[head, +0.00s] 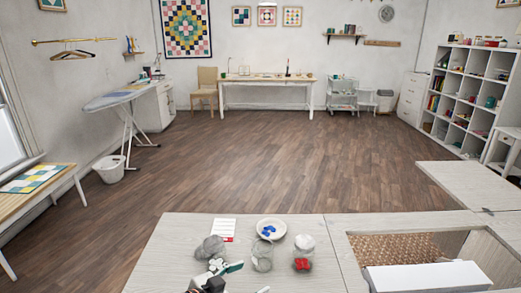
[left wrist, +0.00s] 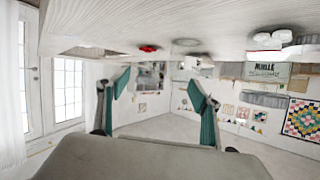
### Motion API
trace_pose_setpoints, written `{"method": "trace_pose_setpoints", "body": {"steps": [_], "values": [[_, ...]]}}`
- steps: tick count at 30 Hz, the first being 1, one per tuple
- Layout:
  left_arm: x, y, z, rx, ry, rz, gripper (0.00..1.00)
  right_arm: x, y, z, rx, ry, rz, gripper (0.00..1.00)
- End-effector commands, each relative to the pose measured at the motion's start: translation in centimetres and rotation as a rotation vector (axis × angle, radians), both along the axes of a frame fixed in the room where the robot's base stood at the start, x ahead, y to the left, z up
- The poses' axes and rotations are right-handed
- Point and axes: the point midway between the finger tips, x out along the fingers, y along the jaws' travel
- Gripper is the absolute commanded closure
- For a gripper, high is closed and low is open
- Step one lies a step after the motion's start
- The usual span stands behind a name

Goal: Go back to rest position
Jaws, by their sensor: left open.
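My left gripper (head: 225,268) shows at the bottom edge of the head view, over the near side of the pale cabinet top (head: 175,255). In the left wrist view its two teal-padded fingers (left wrist: 159,82) stand wide apart with nothing between them. That view is upside down, with the pale top along its upper edge. My right gripper is in neither view.
On the cabinet top are a grey rounded thing (head: 210,247), a white card (head: 223,227), a clear jar (head: 262,258), a dish (head: 281,231) with blue pieces and a jar (head: 302,243) with red pieces. An open well (head: 395,245) lies right. The floor (head: 270,160) beyond is clear.

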Motion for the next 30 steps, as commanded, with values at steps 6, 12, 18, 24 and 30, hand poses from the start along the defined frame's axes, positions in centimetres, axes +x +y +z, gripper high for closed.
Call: {"method": "trace_pose_setpoints", "body": {"steps": [6,12,18,24,30], "values": [[-4.1,0.6,0.9,0.113,-0.057,0.092,0.35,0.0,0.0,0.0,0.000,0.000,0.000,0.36],[-7.1,7.3,0.6,0.293,-0.049,0.251,0.35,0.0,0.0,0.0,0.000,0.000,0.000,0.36],[-12.3,17.9,-1.1,0.544,0.048,0.426,0.35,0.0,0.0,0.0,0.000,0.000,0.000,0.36],[-17.3,25.2,-2.2,0.727,0.152,0.520,0.35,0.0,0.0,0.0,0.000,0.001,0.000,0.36],[-21.5,30.0,-2.5,0.856,0.238,0.573,0.35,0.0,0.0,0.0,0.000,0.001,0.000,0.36]]}}
